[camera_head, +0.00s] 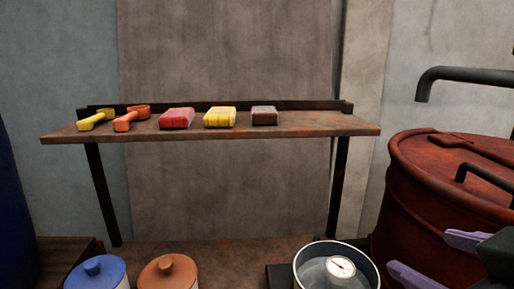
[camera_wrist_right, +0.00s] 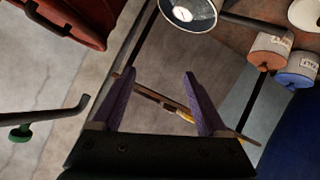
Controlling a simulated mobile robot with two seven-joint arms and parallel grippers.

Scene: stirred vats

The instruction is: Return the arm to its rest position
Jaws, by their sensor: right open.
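My right gripper (camera_head: 420,251) shows at the lower right of the head view, with two purple fingers spread apart. It is open with nothing between the fingers, in front of the red vat (camera_head: 415,200) and to the right of the metal pot (camera_head: 376,270). In the right wrist view the purple fingers (camera_wrist_right: 159,75) are also apart and empty, with the wall and the shelf behind them. My left gripper does not show in either view.
A shelf (camera_head: 300,131) holds yellow and orange scoops and red, yellow and dark brown blocks. Blue-lidded (camera_head: 97,270) and orange-lidded (camera_head: 168,271) jars stand below. A round dial (camera_head: 341,267) is at the pot. A dark pipe (camera_head: 465,74) juts out above the vat.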

